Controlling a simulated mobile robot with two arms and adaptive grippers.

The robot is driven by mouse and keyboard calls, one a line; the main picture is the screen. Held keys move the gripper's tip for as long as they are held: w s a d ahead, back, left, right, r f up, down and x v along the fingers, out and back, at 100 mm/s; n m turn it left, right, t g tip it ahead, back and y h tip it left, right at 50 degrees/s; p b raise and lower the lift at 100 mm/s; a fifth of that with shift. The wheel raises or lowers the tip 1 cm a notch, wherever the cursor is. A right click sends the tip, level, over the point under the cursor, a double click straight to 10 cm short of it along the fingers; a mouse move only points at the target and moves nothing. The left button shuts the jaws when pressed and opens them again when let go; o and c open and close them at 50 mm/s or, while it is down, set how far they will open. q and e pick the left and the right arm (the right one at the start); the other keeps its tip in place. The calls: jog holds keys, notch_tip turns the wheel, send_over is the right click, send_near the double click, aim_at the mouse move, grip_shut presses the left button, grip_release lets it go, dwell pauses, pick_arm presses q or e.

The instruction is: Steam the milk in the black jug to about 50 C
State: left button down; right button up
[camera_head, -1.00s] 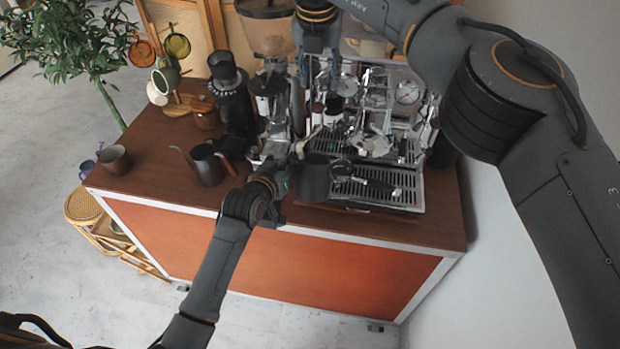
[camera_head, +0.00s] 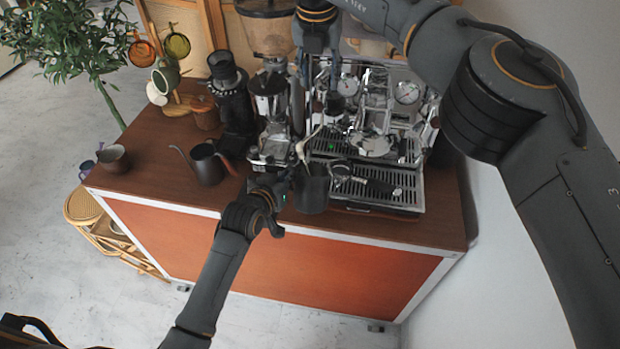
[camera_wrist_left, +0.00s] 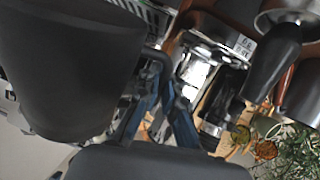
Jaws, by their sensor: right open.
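The black jug (camera_head: 312,193) is near the front left of the espresso machine (camera_head: 365,115) and fills the left of the left wrist view (camera_wrist_left: 70,65). My left gripper (camera_head: 287,187) is shut on the jug's handle, with its fingers (camera_wrist_left: 158,105) close around it in the wrist view. The jug looks roughly upright; the milk inside is not visible. The pale steam wand (camera_head: 304,148) slants down towards the jug's mouth; I cannot tell whether its tip is inside. My right gripper (camera_head: 316,52) is open and empty, above the machine's left side, pointing down.
A grinder (camera_head: 270,110) stands left of the machine. A dark kettle (camera_head: 207,165), black grinder (camera_head: 230,95) and grey cup (camera_head: 113,158) stand further left. The counter's front left is clear.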

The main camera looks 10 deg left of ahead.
pick_arm(q)
jog(key=s+f, duration=0.5)
jog(key=shift+s+f+b, duration=0.2)
jog(key=shift+s+b, duration=0.05)
jog(key=shift+b, duration=0.2)
pick_arm(e)
jog(key=shift+f, duration=0.45)
pick_arm(q)
jog(key=shift+d, duration=0.1)
dwell(0.4)
pick_arm(e)
jog(key=shift+w+p+v, duration=0.25)
jog(key=shift+p+v, duration=0.7)
jog(key=shift+p, duration=0.05)
jog(key=shift+r+p, duration=0.5)
jog(key=shift+r, duration=0.1)
jog(key=shift+f, duration=0.1)
pick_arm(q)
jog(key=d+f+v, duration=0.1)
jog(key=v, duration=0.6)
jog(key=shift+s, duration=0.45)
jog(key=shift+w+d, duration=0.1)
jog(key=shift+d, duration=0.05)
